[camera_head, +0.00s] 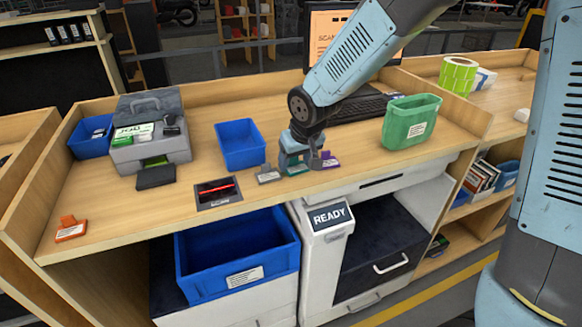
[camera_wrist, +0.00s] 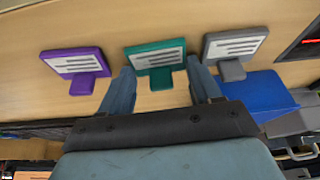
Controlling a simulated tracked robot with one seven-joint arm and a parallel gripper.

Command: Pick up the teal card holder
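The teal card holder (camera_head: 293,167) stands on the wooden counter near its front edge, partly hidden by my gripper in the head view. In the wrist view the teal card holder (camera_wrist: 155,54) shows a white label with lines and a short tab pointing toward my gripper. My gripper (camera_wrist: 160,72) is open, with one finger on each side of the tab; I cannot tell whether either finger touches it. In the head view my gripper (camera_head: 304,158) is low over the counter. A purple card holder (camera_wrist: 74,62) and a grey card holder (camera_wrist: 235,45) stand on either side.
A blue bin (camera_head: 240,145) stands behind the grey holder, and a green bin (camera_head: 410,122) stands to the right. A scanner plate with a red line (camera_head: 218,192) lies to the left. An orange holder (camera_head: 70,230) sits far left. The counter's left front is mostly clear.

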